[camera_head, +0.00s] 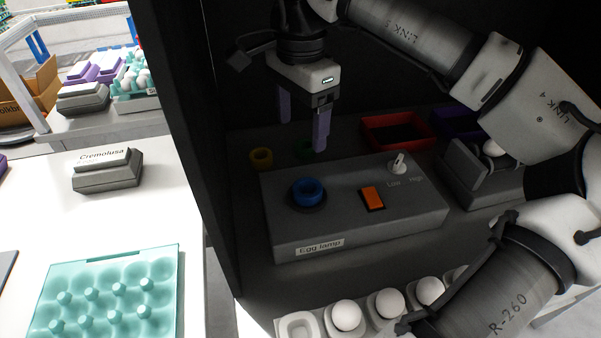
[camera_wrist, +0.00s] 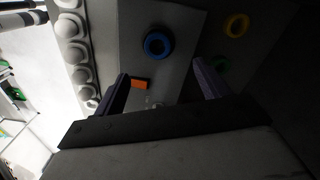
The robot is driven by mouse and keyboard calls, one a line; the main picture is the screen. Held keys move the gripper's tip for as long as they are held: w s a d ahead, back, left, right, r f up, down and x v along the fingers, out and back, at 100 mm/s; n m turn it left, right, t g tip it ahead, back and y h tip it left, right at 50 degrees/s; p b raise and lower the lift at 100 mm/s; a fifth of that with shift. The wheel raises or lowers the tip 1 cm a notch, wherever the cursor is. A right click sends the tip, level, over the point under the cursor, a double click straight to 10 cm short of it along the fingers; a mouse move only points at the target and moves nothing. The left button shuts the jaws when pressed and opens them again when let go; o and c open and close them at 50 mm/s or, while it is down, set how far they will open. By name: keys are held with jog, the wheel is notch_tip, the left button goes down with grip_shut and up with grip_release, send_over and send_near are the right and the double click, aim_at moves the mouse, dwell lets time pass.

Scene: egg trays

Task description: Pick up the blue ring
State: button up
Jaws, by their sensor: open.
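The blue ring (camera_head: 308,191) sits on the left part of the top of a grey box labelled "Egg lamp" (camera_head: 345,236). It also shows in the wrist view (camera_wrist: 157,44), lying beyond the fingertips. My gripper (camera_head: 302,130) is open and empty, with its purple fingers pointing down. It hangs above and behind the box in the head view. In the wrist view the two fingers (camera_wrist: 160,80) stand apart with nothing between them held.
A yellow ring (camera_head: 261,158) and a green ring (camera_head: 305,149) lie behind the box. The box carries an orange switch (camera_head: 372,198) and a knob (camera_head: 397,163). A red tray (camera_head: 398,117) is behind. White eggs (camera_head: 347,315) stand in front. A dark wall (camera_head: 190,130) is at left.

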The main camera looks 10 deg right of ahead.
send_over(304, 184)
jog(key=s, duration=0.2)
jog(key=f, duration=0.5)
jog(key=a+f+p, duration=0.1)
jog(key=f, duration=0.2)
jog(key=shift+w+f, duration=0.15)
jog(key=shift+w, duration=0.1)
jog(key=shift+s+d+f+p, duration=0.1)
jog(key=shift+f+p, duration=0.3)
jog(key=shift+f, duration=0.95)
jog(key=shift+s+d+f+p, duration=0.1)
jog(key=shift+f+p, duration=0.3)
jog(key=shift+f, duration=0.95)
jog(key=shift+c, duration=0.4)
jog(key=c, duration=1)
